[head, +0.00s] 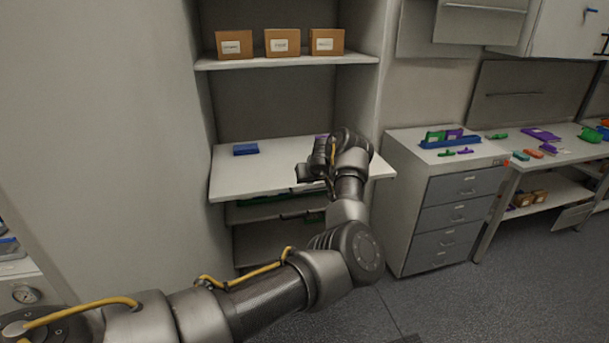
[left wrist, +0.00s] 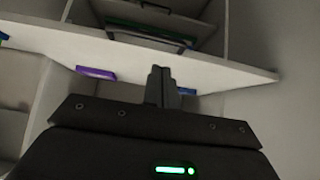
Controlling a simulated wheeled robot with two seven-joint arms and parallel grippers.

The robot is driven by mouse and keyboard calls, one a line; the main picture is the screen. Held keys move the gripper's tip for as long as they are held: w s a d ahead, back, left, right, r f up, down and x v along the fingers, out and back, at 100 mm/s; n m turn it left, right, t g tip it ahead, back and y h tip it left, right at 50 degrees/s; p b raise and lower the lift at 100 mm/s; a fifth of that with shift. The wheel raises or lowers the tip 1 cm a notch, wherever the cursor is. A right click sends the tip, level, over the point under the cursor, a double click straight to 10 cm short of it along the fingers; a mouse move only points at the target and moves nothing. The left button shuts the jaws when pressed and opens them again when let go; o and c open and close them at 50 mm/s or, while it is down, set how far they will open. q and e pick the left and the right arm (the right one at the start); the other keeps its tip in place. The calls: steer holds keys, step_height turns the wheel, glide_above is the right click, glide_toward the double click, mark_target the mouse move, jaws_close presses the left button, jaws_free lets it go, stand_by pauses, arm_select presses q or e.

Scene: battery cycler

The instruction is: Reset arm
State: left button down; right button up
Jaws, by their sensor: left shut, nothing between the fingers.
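My left arm comes in from the lower left in the head view and reaches toward the shelf unit. My left gripper (head: 312,174) is over the pull-out shelf board (head: 270,176), partly hidden by its own wrist. In the left wrist view the fingers of my left gripper (left wrist: 162,88) are together, with nothing between them. The shelf board (left wrist: 215,72) lies beyond the fingertips there. A purple object (left wrist: 96,73) sits on the board, left of the fingers. My right gripper is in neither view.
A blue block (head: 246,149) lies on the board's left part. Several brown boxes (head: 283,42) stand on the upper shelf. A grey drawer cabinet (head: 452,200) with coloured parts on top stands to the right, beside a workbench (head: 555,150). Open floor lies in front.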

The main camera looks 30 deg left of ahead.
arm_select(q)
steer(key=shift+s, duration=0.1)
